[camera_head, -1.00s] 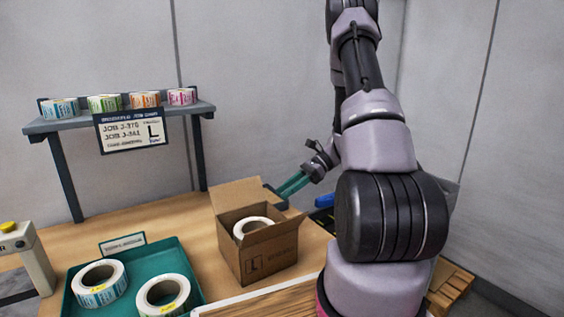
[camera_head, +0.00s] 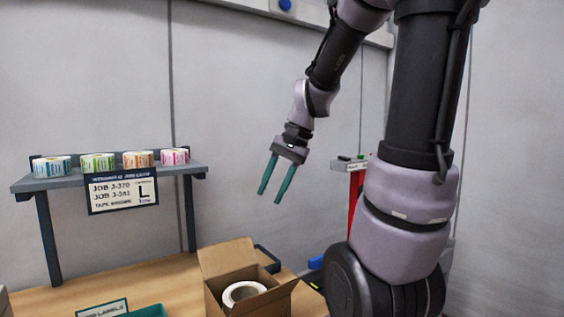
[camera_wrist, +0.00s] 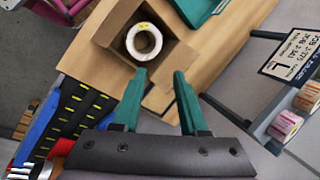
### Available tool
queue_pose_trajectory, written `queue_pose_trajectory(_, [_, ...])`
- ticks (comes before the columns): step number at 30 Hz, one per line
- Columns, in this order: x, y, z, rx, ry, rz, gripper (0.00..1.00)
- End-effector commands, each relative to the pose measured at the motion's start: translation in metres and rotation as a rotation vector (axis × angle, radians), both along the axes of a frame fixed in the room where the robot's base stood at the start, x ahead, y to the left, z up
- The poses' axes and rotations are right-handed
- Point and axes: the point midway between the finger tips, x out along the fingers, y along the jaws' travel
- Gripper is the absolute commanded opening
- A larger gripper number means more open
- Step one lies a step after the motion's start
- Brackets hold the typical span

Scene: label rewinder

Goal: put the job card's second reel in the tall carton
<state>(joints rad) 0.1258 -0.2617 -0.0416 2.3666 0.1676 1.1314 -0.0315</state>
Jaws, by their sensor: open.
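An open brown carton (camera_head: 277,301) stands on the wooden bench, with a white reel (camera_head: 231,291) lying inside it. The wrist view shows the carton (camera_wrist: 116,16) and the reel (camera_wrist: 131,42) from above. Whether this is the tall carton I cannot tell. The job card (camera_head: 122,193) hangs under the shelf, with two job lines and a large L; its small text is blurred. My gripper (camera_head: 271,198) is open and empty, fingers pointing down, well above the bench behind the carton. In the wrist view its fingertips (camera_wrist: 160,73) appear just below the reel, apart from it.
A shelf (camera_head: 110,177) at the left holds blue (camera_head: 52,167), green (camera_head: 98,162), orange (camera_head: 138,159) and pink (camera_head: 174,156) label reels. A teal tray (camera_head: 150,311) shows only at the bottom edge. A red stand (camera_head: 355,195) is right of my gripper. Open air surrounds the gripper.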

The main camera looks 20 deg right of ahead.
Motion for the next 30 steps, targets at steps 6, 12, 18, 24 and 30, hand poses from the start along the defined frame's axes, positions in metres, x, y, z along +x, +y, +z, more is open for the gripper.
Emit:
queue_pose_trajectory(6, [-0.035, 0.005, 0.042, -0.162, -0.259, 0.120, 0.43])
queue_pose_trajectory(12, [-0.058, 0.006, 0.065, -0.268, -0.437, 0.189, 0.43])
queue_pose_trajectory(18, [-0.067, 0.005, 0.074, -0.310, -0.506, 0.211, 0.43])
queue_pose_trajectory(24, [-0.067, 0.005, 0.074, -0.312, -0.509, 0.213, 0.43])
queue_pose_trajectory(30, [-0.067, 0.005, 0.074, -0.312, -0.508, 0.212, 0.43])
